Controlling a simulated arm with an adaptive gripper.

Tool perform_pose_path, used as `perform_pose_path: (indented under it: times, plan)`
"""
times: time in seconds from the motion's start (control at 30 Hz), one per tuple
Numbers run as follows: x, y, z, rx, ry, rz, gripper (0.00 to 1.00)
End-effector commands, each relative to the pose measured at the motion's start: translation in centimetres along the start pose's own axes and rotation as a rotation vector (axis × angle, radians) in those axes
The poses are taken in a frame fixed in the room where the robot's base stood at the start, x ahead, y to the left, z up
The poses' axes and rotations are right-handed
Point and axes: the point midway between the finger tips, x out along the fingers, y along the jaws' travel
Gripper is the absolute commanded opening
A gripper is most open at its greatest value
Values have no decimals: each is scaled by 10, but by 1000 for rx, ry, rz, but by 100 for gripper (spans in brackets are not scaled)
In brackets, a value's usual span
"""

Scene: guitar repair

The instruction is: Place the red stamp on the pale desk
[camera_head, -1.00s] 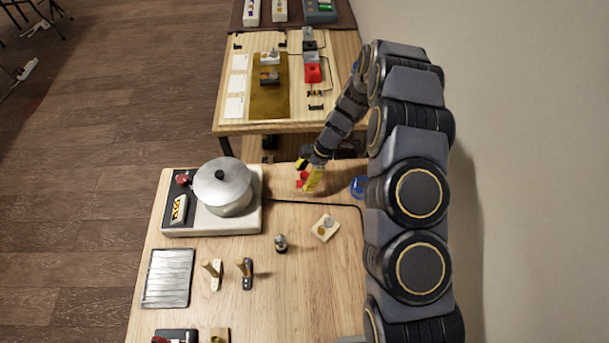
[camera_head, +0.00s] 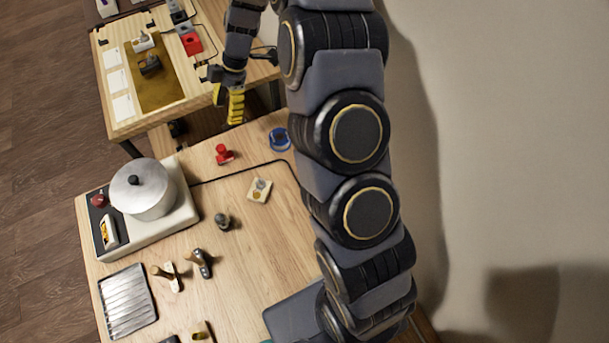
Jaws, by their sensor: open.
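The red stamp (camera_head: 223,154) stands upright near the far edge of the nearer pale wooden desk (camera_head: 250,236), left of a blue ring (camera_head: 280,139). My gripper (camera_head: 227,98), with yellow and black fingers, is open and empty. It hangs beyond the stamp, apart from it, near the gap between the two desks. Its yellow finger faces the camera and its dark finger is partly blended with the background.
A pot (camera_head: 141,190) sits on a hotplate at left. A small tray (camera_head: 259,190), a grey stamp (camera_head: 222,221), wooden-handled tools (camera_head: 200,262) and a metal rack (camera_head: 127,302) lie nearer. The farther desk holds a mat (camera_head: 157,86) and a red block (camera_head: 191,43).

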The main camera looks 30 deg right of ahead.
Motion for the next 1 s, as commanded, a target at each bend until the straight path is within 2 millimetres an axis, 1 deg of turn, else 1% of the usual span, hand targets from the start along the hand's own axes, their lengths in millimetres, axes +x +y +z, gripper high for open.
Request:
perform_pose_path:
  times: [0.07, 0.17, 0.2, 0.27, 0.3, 0.37, 0.4, 0.47, 0.5, 0.57, 0.6, 0.73, 0.8, 0.9, 1.0]
  plan:
    - [-19, -15, -18, 85, -11, -4, 46]
    - [-44, -46, -40, 246, -43, -18, 46]
    - [-54, -60, -48, 318, -59, -21, 46]
    - [-67, -82, -58, 428, -88, -24, 46]
    - [-74, -98, -63, 504, -108, -25, 46]
    - [-84, -122, -70, 621, -142, -21, 46]
    - [-91, -138, -73, 700, -166, -12, 46]
    - [-99, -162, -77, 822, -200, 5, 46]
    - [-104, -178, -78, 904, -224, 21, 46]
    - [-110, -203, -79, 1032, -258, 49, 46]
    - [-113, -220, -78, 1117, -282, 69, 46]
    - [-118, -268, -74, 1377, -340, 143, 46]
    - [-120, -288, -71, 1491, -360, 185, 46]
    - [-120, -307, -67, 1611, -376, 228, 46]
    - [-119, -317, -65, 1677, -385, 250, 46]
